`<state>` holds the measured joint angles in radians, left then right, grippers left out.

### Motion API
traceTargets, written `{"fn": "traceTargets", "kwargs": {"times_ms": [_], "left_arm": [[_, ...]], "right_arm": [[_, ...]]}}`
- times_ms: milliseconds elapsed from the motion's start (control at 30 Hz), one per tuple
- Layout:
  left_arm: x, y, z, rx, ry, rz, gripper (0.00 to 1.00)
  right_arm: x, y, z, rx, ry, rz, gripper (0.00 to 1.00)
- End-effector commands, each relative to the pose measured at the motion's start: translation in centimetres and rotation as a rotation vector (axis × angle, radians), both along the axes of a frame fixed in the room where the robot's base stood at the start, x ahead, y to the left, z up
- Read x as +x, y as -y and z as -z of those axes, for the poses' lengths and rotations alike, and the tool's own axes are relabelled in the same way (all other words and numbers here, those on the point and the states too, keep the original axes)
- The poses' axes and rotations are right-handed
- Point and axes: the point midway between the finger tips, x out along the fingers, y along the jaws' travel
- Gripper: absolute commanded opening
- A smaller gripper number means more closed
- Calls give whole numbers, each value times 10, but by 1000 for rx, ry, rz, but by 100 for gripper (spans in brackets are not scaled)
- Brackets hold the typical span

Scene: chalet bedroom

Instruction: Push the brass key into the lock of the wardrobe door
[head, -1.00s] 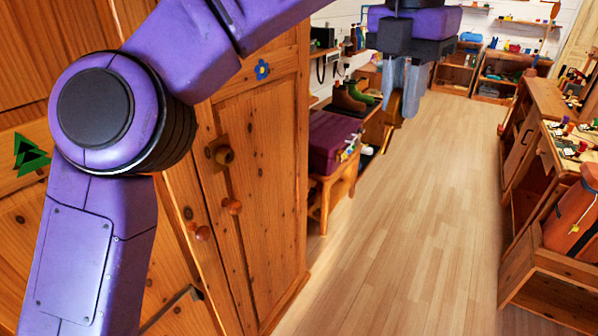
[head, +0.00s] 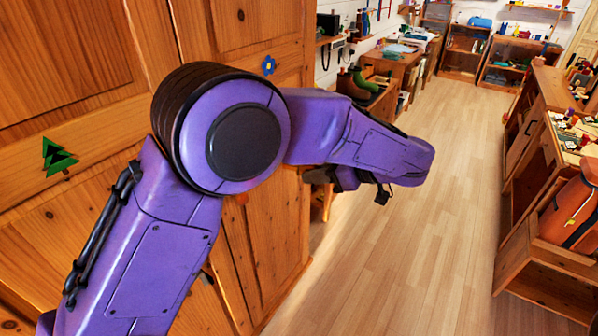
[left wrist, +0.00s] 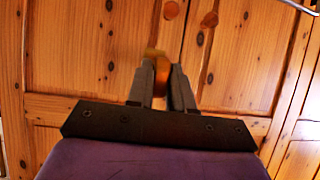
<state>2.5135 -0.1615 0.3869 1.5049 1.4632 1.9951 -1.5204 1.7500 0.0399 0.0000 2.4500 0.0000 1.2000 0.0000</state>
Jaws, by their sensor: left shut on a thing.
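The wooden wardrobe (head: 90,95) fills the left of the head view, and its panelled doors (left wrist: 75,55) fill the left wrist view. My left gripper (left wrist: 163,74) is shut on the brass key (left wrist: 161,68), a blurred orange-gold piece between the fingers. It faces the doors, below two round wooden knobs. I cannot tell the gap between key and door. In the head view, my left arm covers most of the gripper, and the key is hidden. The lock is hidden behind my arm in the head view and cannot be made out in the wrist view. My right gripper is not in view.
A wooden workbench (head: 555,120) and an orange bag (head: 572,212) stand along the right side. The wooden floor (head: 430,255) between is clear.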

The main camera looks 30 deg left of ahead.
Motion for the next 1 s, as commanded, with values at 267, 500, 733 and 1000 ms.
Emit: {"fn": "traceTargets", "kwargs": {"times_ms": [267,500,733,1000], "left_arm": [[-12,-38,19,124,8,67,0],[-12,-38,18,122,8,65,0],[-12,-43,14,114,6,60,0],[-9,-82,14,114,6,61,0]], "right_arm": [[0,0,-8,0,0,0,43],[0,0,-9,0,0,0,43],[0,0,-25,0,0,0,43],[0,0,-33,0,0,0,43]]}}
